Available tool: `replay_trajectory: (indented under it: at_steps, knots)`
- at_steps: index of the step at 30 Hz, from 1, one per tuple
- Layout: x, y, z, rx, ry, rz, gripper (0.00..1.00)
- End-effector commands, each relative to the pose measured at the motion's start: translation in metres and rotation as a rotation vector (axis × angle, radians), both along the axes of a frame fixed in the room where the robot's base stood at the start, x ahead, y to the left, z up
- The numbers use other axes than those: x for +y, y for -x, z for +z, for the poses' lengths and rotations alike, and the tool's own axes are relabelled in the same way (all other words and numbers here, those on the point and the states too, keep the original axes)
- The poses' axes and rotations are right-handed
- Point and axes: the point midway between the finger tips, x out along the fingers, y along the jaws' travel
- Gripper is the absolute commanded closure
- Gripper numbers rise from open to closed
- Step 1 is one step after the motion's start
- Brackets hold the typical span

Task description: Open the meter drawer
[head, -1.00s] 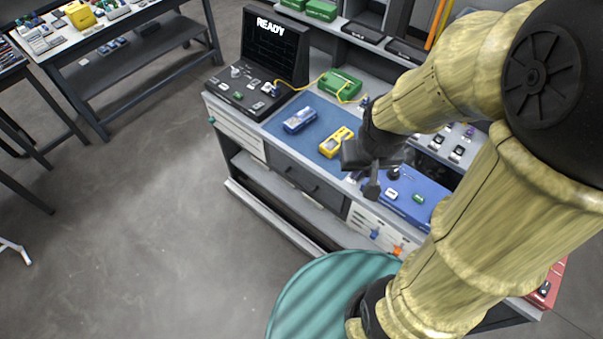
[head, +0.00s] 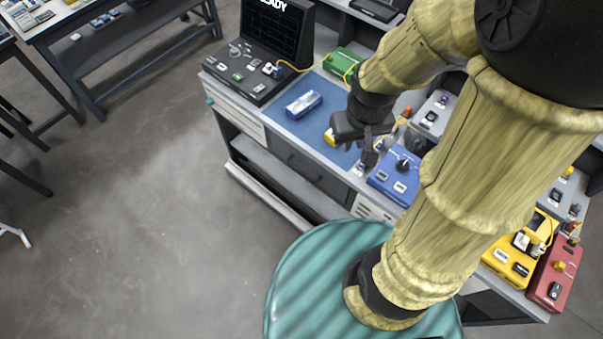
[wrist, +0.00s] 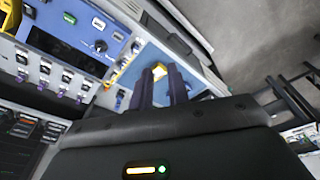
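A dark grey drawer front (head: 290,160) with a black bar handle (head: 303,170) is closed in the bench below the blue mat (head: 279,121). No label shows, so I cannot tell that it is the meter drawer. My gripper (head: 371,157) hangs over the bench's front edge, right of the handle and apart from it.
A blue box (head: 398,178) with a knob stands right of my gripper. A black console (head: 245,72) stands at left; yellow (head: 518,262) and red (head: 553,278) boxes are at right. The floor before the bench is clear.

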Motion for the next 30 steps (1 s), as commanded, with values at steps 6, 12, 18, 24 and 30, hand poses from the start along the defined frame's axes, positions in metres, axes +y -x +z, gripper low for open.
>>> replay_trajectory:
  at_steps: [6, 12, 18, 24, 30]
  knots:
    - [0.028, -0.005, -0.105, 0.235, 0.139, 0.496, 0.83]
    - [0.048, -0.009, -0.195, 0.494, 0.305, 1.016, 0.83]
    - [0.063, -0.017, -0.277, 0.792, 0.494, 1.503, 0.83]
    - [0.084, -0.031, -0.35, 1.156, 0.719, 1.927, 0.83]
    - [0.12, -0.05, -0.415, 1.613, 0.994, 2.222, 0.83]
